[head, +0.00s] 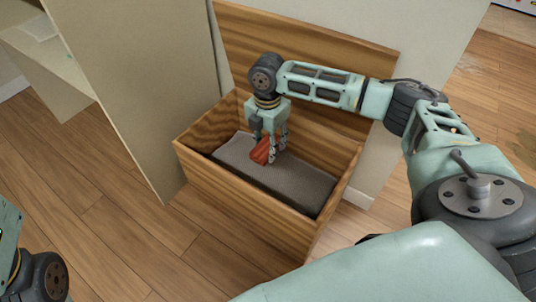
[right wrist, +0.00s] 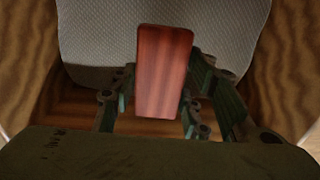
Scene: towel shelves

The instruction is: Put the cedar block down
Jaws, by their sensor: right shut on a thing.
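The cedar block (head: 262,151) is a small reddish-brown block. My right gripper (head: 268,146) is shut on it and points down inside an open wooden chest (head: 235,205). In the right wrist view the block (right wrist: 163,72) shows its long face between the fingers (right wrist: 160,105). Below or behind it lies a folded grey towel (head: 300,185), whose woven surface (right wrist: 95,45) also shows in the right wrist view. I cannot tell whether the block touches the towel. Of my left arm only a part shows at the lower left; its gripper is out of view.
The chest's lid (head: 310,42) stands open at the back. A pale upright panel (head: 125,90) stands close on the left, with a shelf (head: 45,50) beyond it. The wooden floor (head: 150,240) in front of the chest is clear.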

